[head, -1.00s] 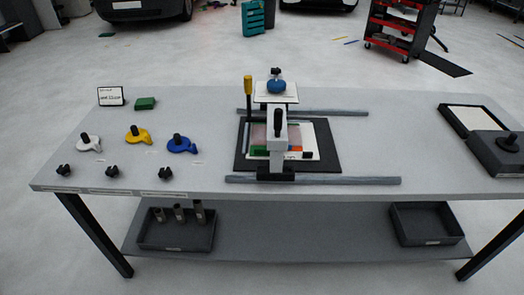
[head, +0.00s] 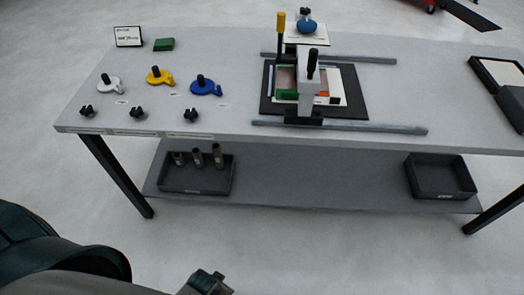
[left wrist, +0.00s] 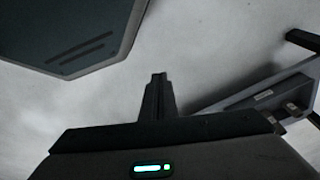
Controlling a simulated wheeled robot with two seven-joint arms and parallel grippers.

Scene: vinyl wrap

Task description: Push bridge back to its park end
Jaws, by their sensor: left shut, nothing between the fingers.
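The bridge (head: 311,80) is a light grey arch with a black knob on top. It spans two grey rails, the front rail (head: 340,128) and the back rail (head: 376,60), over a black mat (head: 357,104) with a framed sheet on it. The bridge stands near the middle of the rails, a little left. My left gripper (head: 207,281) is low at the bottom edge of the head view, in front of the table and well away from the bridge. In the left wrist view its fingers (left wrist: 158,95) are together and empty. My right gripper is not in view.
The grey table (head: 230,55) holds white, yellow and blue knobbed pieces (head: 160,77) and several small black knobs at the left. A yellow-handled tool (head: 281,35) stands behind the bridge's left side. A lower shelf (head: 310,175) carries two dark bins. A dark box (head: 497,75) sits at right.

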